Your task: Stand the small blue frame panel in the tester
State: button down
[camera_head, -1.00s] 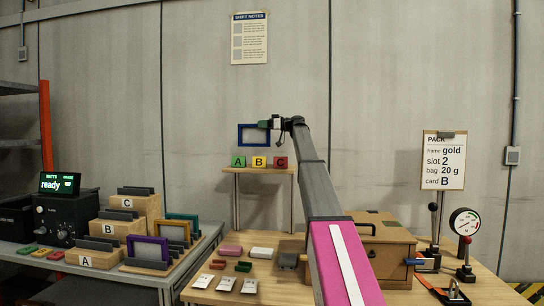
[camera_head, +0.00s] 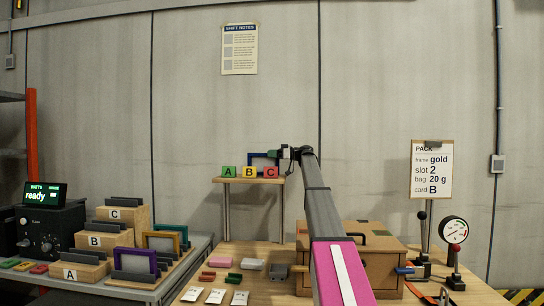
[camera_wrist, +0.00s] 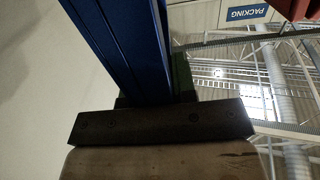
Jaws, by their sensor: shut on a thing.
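The small blue frame panel (camera_head: 263,155) is upright in my gripper (camera_head: 286,153). In the head view it is behind the lettered blocks on the small shelf, and they hide its lower part. In the wrist view a blue bar of the frame (camera_wrist: 120,45) rises from my jaws, which are shut on it. Whether the frame touches the shelf cannot be told. A black box with a green "ready" display (camera_head: 45,194), which looks like the tester, stands on the bench at the far left, well away from my gripper.
Lettered blocks A (camera_head: 229,172), B (camera_head: 248,172) and C (camera_head: 270,172) stand on the shelf. Wooden card holders (camera_head: 82,268) and other frames (camera_head: 161,243) stand between the tester and the right table. A wooden case (camera_head: 385,246) and a gauge (camera_head: 454,230) are at right.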

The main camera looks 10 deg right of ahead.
jog(key=shift+f, duration=0.2)
jog(key=c, duration=0.9)
grip_release()
